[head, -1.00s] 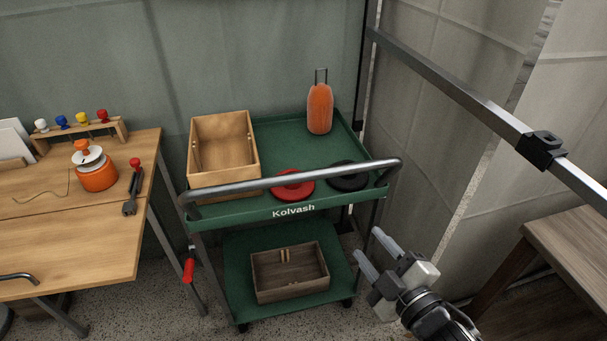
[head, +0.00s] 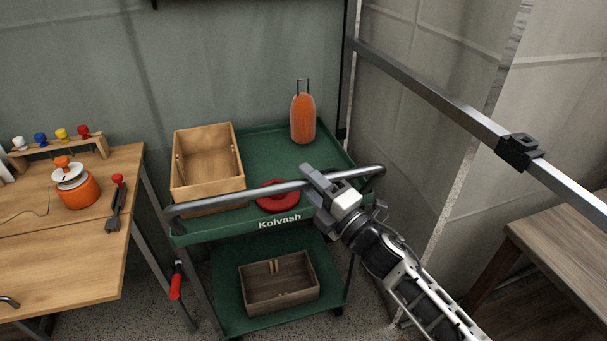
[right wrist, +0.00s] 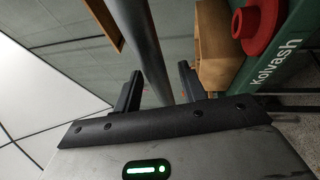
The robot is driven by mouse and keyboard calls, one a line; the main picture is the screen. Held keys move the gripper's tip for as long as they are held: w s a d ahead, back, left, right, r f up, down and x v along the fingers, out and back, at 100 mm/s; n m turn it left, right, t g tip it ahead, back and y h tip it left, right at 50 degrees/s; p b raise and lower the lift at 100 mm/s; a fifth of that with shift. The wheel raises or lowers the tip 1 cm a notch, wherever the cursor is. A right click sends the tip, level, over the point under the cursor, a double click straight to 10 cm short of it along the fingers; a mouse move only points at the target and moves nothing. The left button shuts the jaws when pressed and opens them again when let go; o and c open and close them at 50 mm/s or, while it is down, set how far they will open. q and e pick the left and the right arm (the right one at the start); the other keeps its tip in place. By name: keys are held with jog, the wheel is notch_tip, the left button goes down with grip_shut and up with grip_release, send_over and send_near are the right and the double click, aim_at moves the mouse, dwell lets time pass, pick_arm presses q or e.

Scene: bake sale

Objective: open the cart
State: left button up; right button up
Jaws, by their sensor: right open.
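The green cart (head: 262,150) labelled Kolvash stands in the middle of the head view, with a grey bar handle (head: 235,195) along its front. My right gripper (head: 310,185) is at the right part of the handle. Its jaws are open, and in the right wrist view the handle bar (right wrist: 145,50) runs between the two fingers (right wrist: 160,88). I cannot tell whether the fingers touch the bar. My left gripper is not in view.
On the cart are a wooden box (head: 205,188), an orange bottle-like object (head: 303,120) and a red disc (head: 277,203). A darker box (head: 278,305) sits on the lower shelf. A wooden workbench (head: 70,265) stands left; a metal rail (head: 440,95) runs along the right.

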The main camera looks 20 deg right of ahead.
jog(key=shift+x, duration=1.15)
jog(key=shift+s, duration=0.1)
grip_shut()
jog(key=shift+s+f, duration=0.1)
jog(key=shift+s, duration=0.05)
